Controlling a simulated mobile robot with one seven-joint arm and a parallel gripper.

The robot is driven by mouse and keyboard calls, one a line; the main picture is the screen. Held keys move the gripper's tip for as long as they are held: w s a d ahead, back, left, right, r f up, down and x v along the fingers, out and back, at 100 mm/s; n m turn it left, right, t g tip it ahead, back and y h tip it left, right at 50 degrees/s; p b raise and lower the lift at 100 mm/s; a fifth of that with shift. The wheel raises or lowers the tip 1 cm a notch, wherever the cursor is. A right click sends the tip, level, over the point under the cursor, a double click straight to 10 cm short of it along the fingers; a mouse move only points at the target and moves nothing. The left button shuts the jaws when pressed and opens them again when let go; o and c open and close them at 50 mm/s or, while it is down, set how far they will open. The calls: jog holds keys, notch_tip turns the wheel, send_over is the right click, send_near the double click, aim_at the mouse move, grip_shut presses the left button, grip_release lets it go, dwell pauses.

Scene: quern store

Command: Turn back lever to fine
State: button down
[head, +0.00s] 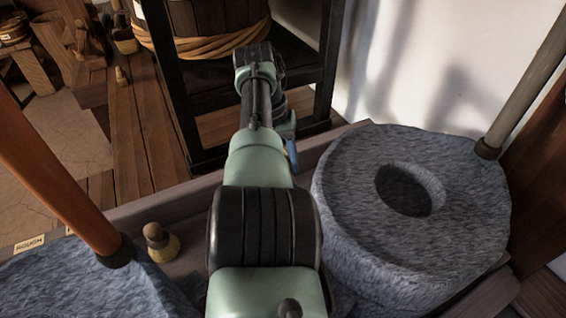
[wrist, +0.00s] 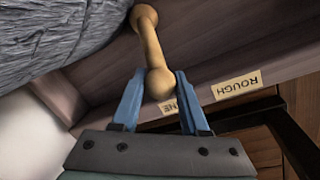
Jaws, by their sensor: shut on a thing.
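The lever (wrist: 152,50) is a pale wooden rod with a round knob, in the wrist view. It sticks out from the quern's wooden side, beside the grey stone. My gripper (wrist: 155,85) is shut on its knob end, with one blue finger on each side. The knob is beside a tan label (wrist: 170,107) that is partly hidden by the knob and a finger; only its last letters show. The ROUGH label (wrist: 237,85) is to the right, apart from the lever. In the head view, a blue finger of my gripper (head: 291,153) shows at the wooden bed's far edge; the lever is hidden there.
A round grey quern stone (head: 400,240) with a hollow stands at the right, with an upright pole (head: 525,90). Another stone (head: 90,285) and a brown pole (head: 55,180) are at the left, near a second wooden knob (head: 158,240). A black rack (head: 325,60) stands behind.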

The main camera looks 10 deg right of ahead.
jog(key=shift+d, duration=0.1)
jog(key=shift+c, duration=2.2)
grip_release()
notch_tip(320, 180, up, 13)
jog(key=a+p, duration=0.2)
jog(key=p, duration=0.3)
jog(key=shift+w+a+f+p, duration=0.15)
jog(key=shift+w+a+p, duration=0.05)
jog(key=shift+w+p, duration=0.15)
jog(key=shift+s, duration=0.1)
